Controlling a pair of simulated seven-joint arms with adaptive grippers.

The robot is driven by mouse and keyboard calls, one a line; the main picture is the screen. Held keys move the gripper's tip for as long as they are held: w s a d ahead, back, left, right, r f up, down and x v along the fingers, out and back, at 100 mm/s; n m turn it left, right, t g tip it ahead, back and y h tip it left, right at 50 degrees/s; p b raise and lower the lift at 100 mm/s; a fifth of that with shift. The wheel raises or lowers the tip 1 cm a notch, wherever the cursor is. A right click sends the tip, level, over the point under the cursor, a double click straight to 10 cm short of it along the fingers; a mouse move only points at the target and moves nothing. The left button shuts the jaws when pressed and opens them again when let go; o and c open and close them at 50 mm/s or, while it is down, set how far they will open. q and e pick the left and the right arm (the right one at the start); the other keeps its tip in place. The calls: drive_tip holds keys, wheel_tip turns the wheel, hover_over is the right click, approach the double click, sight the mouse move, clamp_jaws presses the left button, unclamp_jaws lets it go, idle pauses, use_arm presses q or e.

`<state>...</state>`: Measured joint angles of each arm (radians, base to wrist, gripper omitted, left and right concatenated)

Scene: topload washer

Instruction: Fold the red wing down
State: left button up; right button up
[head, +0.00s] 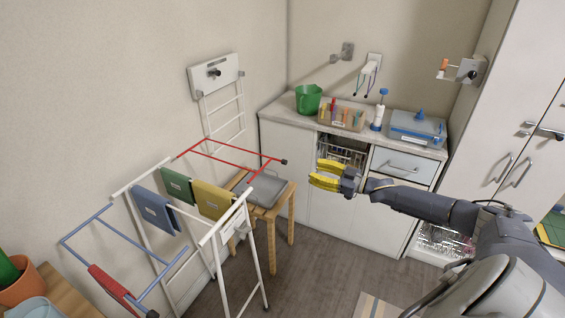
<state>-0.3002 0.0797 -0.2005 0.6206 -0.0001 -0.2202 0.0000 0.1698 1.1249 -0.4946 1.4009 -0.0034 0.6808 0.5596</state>
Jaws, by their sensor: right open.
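The red wing (232,147) is a thin red tube frame on the far side of the white drying rack (128,190). It sticks out from the rack, roughly level, with a dark knob (284,162) at its right corner. My right gripper (318,174) has yellow fingers, is open and empty, and is to the right of that knob, apart from it in the picture. The depth between them is hard to tell. My left gripper is not in view.
Blue, green and yellow cloths hang on the rack. The blue wing (88,216) sticks out at the near left, with a red cloth (112,290). A wooden stool (272,213) with a grey item stands near the red wing. A counter (290,112) lies behind.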

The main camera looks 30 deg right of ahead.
sight(282, 160)
drive_tip(key=x, duration=1.4)
drive_tip(key=shift+d, duration=0.1)
drive_tip(key=shift+c, duration=0.2)
clamp_jaws()
